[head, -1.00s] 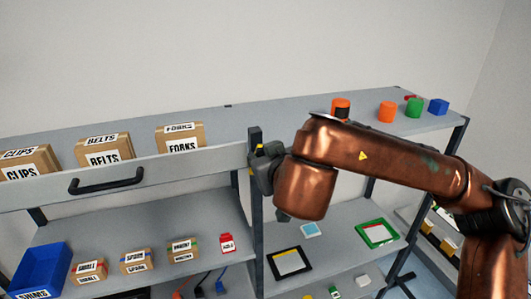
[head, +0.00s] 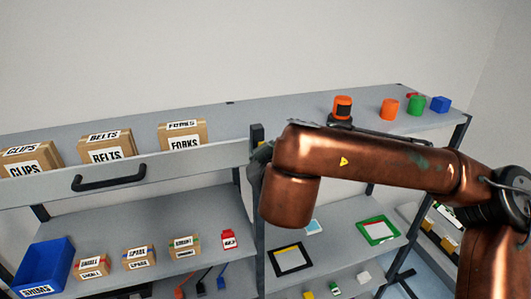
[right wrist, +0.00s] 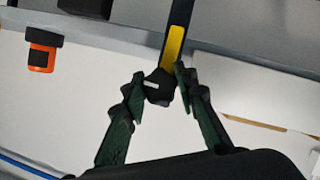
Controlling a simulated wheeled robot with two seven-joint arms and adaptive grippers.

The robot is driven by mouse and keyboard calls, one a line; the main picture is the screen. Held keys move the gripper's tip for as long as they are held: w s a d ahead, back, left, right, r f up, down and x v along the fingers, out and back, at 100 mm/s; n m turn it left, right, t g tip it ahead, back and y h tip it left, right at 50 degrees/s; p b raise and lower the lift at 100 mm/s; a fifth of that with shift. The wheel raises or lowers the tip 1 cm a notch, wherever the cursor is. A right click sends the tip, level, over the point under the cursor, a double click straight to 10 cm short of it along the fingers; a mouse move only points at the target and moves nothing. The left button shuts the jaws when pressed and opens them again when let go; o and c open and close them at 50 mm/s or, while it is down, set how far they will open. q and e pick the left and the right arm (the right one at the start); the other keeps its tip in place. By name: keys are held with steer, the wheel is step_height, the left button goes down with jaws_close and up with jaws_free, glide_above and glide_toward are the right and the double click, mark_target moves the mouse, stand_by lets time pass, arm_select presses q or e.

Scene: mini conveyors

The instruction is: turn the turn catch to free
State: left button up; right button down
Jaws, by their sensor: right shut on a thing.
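The turn catch is a small dark knob (right wrist: 158,91) with a short white mark, at the end of a yellow strip (right wrist: 174,45) on a dark post, in the right wrist view. My right gripper (right wrist: 161,84) is shut on the knob, one green-black finger on each side. In the head view the gripper is mostly hidden behind my copper wrist, beside the dark post (head: 257,135) at the right end of the drawer front (head: 205,158). The knob is hidden there. My left gripper is not in view.
The drawer front has a black handle (head: 108,178). Boxes labelled CLIPS, BELTS and FORKS (head: 183,137) stand behind it. An orange-and-black cylinder (head: 342,107) and other coloured pieces stand on the top shelf at right. Lower shelves hold a blue bin (head: 45,262), small boxes and frames.

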steer(key=c, duration=1.8)
jaws_free()
steer(key=shift+w+r, duration=0.1)
steer(key=shift+r, duration=0.05)
steer(key=shift+c, duration=0.2)
steer(key=o, duration=0.3)
steer(key=shift+w, duration=0.1)
steer(key=shift+v, duration=6.05)
steer(key=shift+c, duration=0.4)
